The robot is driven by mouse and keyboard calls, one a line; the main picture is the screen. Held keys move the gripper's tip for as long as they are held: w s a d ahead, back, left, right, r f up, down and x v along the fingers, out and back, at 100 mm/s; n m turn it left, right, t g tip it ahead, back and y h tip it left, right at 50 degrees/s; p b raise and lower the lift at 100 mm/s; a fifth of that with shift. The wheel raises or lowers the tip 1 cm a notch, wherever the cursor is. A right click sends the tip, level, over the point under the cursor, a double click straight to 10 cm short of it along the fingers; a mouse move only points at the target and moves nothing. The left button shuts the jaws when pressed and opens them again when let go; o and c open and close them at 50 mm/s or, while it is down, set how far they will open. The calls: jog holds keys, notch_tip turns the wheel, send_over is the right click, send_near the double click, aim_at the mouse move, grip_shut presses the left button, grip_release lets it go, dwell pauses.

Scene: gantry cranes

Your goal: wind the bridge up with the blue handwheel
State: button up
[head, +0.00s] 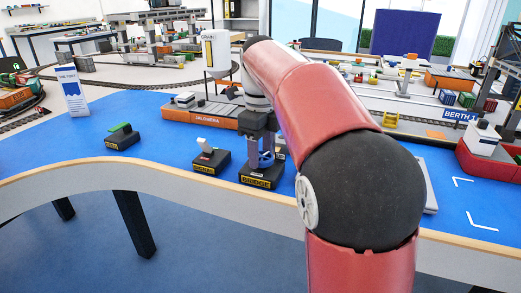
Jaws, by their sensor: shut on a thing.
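The blue handwheel (266,160) stands on a black block with a yellow label (255,182) reading BRIDGE, near the front edge of the blue table. My gripper (259,148) points down over the block and is shut on the handwheel. The dark gripper body and fingers hide much of the wheel, so I cannot tell how far it is turned. I cannot tell for sure which part of the layout behind is the bridge.
A block with a white-grey lever (207,154) stands just left of the handwheel block. A block with a green lever (122,136) is farther left. An orange-sided ship model (195,114) lies behind them. A red ship (490,155) is at right.

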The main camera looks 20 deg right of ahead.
aim_at(261, 155)
jog(key=shift+m, duration=2.2)
jog(key=shift+d, duration=0.1)
jog(key=shift+r, duration=0.1)
jog(key=o, duration=1)
notch_tip(261, 155, up, 8)
jog(key=shift+f, duration=0.15)
